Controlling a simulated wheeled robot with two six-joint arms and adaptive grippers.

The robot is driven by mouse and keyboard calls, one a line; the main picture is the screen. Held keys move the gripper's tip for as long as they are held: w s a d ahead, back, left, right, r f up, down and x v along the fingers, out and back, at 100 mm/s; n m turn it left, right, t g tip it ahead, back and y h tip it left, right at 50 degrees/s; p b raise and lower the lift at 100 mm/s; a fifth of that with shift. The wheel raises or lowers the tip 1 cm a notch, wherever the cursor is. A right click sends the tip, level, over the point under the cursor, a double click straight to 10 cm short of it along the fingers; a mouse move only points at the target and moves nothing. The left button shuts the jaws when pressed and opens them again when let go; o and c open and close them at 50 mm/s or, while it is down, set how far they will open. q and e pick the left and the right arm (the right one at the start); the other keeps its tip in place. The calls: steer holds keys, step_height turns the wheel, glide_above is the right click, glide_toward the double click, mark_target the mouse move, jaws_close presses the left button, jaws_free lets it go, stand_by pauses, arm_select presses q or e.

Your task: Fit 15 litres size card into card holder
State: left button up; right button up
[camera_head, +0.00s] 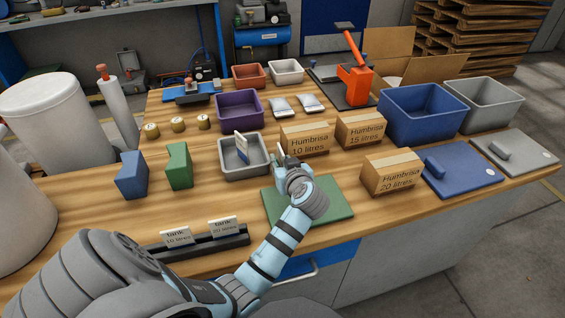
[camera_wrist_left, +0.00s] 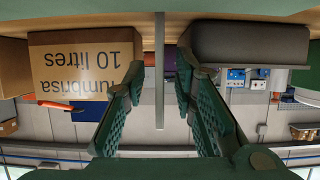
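The black card holder (camera_head: 240,240) lies near the table's front edge. A "tank 10 litres" card (camera_head: 176,236) and a "tank 20 litres" card (camera_head: 222,227) stand in it, apart. A pale card (camera_head: 242,148) leans in the grey tray (camera_head: 258,172); its print cannot be read. My left gripper (camera_head: 284,157) is just right of that tray, by the 10 litres box. In the left wrist view my left gripper (camera_wrist_left: 159,72) is open. A thin pale strip (camera_wrist_left: 159,100) shows between its fingers, touching neither; I cannot tell whether it is a card edge-on. My right gripper is not in view.
Humbrisa boxes of 10 (camera_head: 306,140), 15 (camera_head: 361,131) and 20 litres (camera_head: 392,174) stand to the right. A green lid (camera_head: 335,203) lies under my left forearm. Blue (camera_head: 131,177) and green (camera_head: 179,167) blocks stand left. Bare wood lies behind the holder.

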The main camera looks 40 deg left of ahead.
arm_select(q)
steer(key=p+v, duration=0.2)
steer(key=v, duration=0.5)
steer(key=shift+s+d+r+p, duration=0.2)
steer(key=shift+d+p, duration=0.05)
steer(key=shift+p, duration=0.05)
steer(key=shift+a+f, duration=0.1)
